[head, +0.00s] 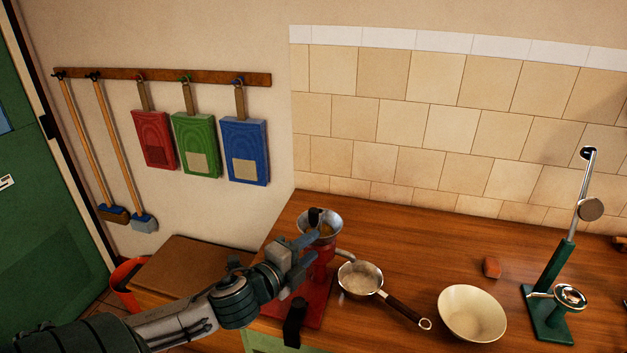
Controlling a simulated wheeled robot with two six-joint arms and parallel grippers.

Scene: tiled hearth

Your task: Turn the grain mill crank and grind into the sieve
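The grain mill stands at the table's left end, with a red body (321,262) and a metal hopper (331,228) on top. A dark knob-like piece (315,216) shows at the hopper; I cannot tell whether it is the crank's grip. A black upright piece (295,320) stands at the front of the red base. My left gripper (312,246) is at the mill's left side, just below the hopper, and covers part of it. Whether its fingers hold anything is unclear. The sieve (352,288), a round metal pan with pale contents and a dark handle, sits right of the mill, near its spout.
A cream bowl (473,314) stands right of the sieve. A green stand with a lever (546,290) is farther right. A small reddish block (491,267) lies behind the bowl. The table's back middle is clear. Brushes and coloured dustpans hang on the wall.

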